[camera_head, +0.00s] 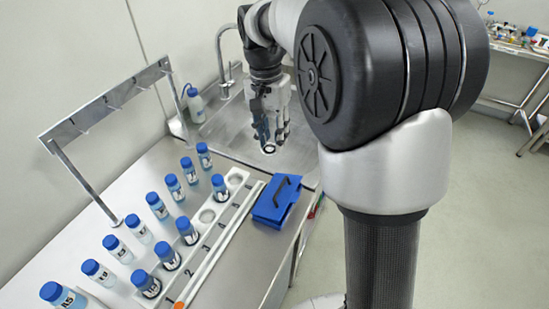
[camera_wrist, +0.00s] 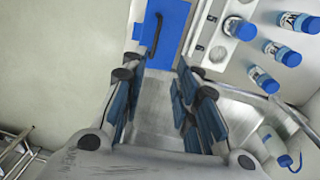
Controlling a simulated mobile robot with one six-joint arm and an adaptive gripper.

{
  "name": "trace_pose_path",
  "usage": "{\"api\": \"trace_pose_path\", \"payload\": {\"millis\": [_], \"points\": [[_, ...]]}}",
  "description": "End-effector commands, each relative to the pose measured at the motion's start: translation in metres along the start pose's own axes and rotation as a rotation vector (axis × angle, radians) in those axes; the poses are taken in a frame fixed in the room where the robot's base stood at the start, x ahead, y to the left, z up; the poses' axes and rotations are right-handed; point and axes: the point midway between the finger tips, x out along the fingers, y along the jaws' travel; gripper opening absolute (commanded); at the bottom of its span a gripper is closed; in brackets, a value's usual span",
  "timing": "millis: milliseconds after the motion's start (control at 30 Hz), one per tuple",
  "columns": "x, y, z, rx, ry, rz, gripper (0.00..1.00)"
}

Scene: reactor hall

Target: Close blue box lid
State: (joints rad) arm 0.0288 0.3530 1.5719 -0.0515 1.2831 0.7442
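The blue box (camera_head: 268,212) sits on the bench near its right front edge, with a dark handle (camera_head: 281,190) on its blue top. I cannot tell from here how far its lid is open. In the wrist view, part of the blue box (camera_wrist: 175,35) and its handle (camera_wrist: 154,34) show at the top, beyond the fingertips. My gripper (camera_head: 270,146) points down over the sink, behind the box and apart from it. In the wrist view, my gripper (camera_wrist: 156,78) has its fingers spread with nothing between them.
A white numbered rack (camera_head: 207,215) with several blue-capped bottles stands left of the box. More bottles and a metal frame (camera_head: 118,92) stand farther left. A faucet (camera_head: 222,62) and a wash bottle (camera_head: 195,104) are near the sink (camera_head: 225,128). Open floor lies to the right.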

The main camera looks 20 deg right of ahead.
Motion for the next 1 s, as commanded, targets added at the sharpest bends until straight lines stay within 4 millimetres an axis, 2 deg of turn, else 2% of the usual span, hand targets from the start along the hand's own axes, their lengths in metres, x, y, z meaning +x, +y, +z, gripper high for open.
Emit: {"api": "trace_pose_path", "payload": {"millis": [67, 167, 700, 833, 1000], "points": [[-0.004, -0.004, -0.001, 0.006, 0.013, 0.040, 0.28], [0.007, -0.003, -0.002, 0.012, 0.015, 0.049, 0.28], [0.121, 0.002, -0.003, 0.011, 0.013, 0.045, 0.28], [0.145, 0.003, -0.003, 0.012, 0.012, 0.045, 0.28], [0.163, 0.003, -0.004, 0.012, 0.015, 0.043, 0.28]]}}
